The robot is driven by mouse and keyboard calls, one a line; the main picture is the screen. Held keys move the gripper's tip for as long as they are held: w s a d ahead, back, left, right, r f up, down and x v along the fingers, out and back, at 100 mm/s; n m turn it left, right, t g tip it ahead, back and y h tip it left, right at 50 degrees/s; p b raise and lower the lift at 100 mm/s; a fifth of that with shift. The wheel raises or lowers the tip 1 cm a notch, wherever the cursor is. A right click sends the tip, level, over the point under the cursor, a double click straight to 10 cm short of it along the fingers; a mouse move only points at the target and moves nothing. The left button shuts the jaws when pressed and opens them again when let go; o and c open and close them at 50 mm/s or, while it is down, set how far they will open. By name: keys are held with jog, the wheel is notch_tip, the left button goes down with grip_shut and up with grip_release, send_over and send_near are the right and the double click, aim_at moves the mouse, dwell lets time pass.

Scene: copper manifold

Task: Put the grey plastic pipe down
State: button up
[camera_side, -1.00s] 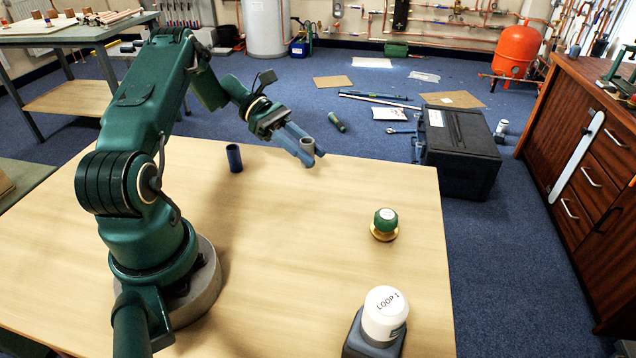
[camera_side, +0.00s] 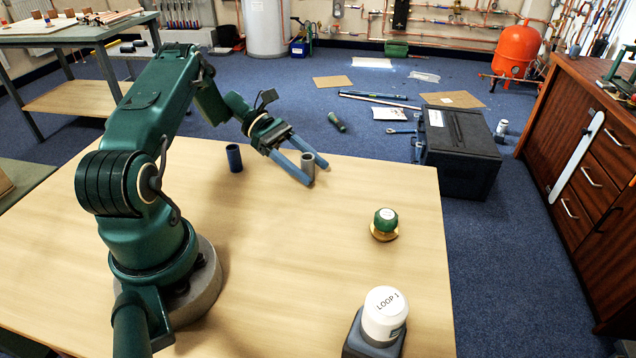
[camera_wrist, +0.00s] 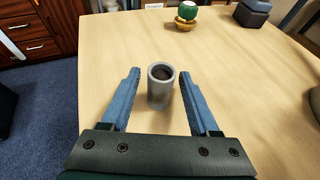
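The grey plastic pipe (camera_side: 307,166) stands upright on the wooden table near its far edge in the side view. It also shows in the wrist view (camera_wrist: 161,88), with its open top towards the camera. My gripper (camera_side: 313,171) has its two blue fingers on either side of the pipe, low over the table. In the wrist view my gripper (camera_wrist: 159,73) is open, with a visible gap between each finger and the pipe. The pipe's base appears to rest on the tabletop.
A dark blue pipe piece (camera_side: 234,158) stands on the table left of my gripper. A green-topped brass piece (camera_side: 384,224) and a white-capped "LOOP 1" item (camera_side: 384,315) stand to the right and front. The table (camera_side: 300,260) between is clear.

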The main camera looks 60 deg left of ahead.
jog(key=shift+r, duration=0.15)
jog(key=v, duration=0.5)
jog(key=shift+a+r, duration=0.1)
jog(key=shift+r, duration=0.15)
jog(key=d+r+m+g+y, duration=0.3)
jog(key=d+r+m, duration=0.3)
jog(key=r, duration=0.4)
jog(key=s+d+r+m+t+y, duration=0.2)
jog(key=s+d+m+y, duration=0.7)
jog(key=m, duration=0.7)
jog(key=shift+s+d+r+m+t, duration=0.3)
jog(key=shift+s+d+t, duration=0.4)
jog(key=shift+s+d, duration=1.3)
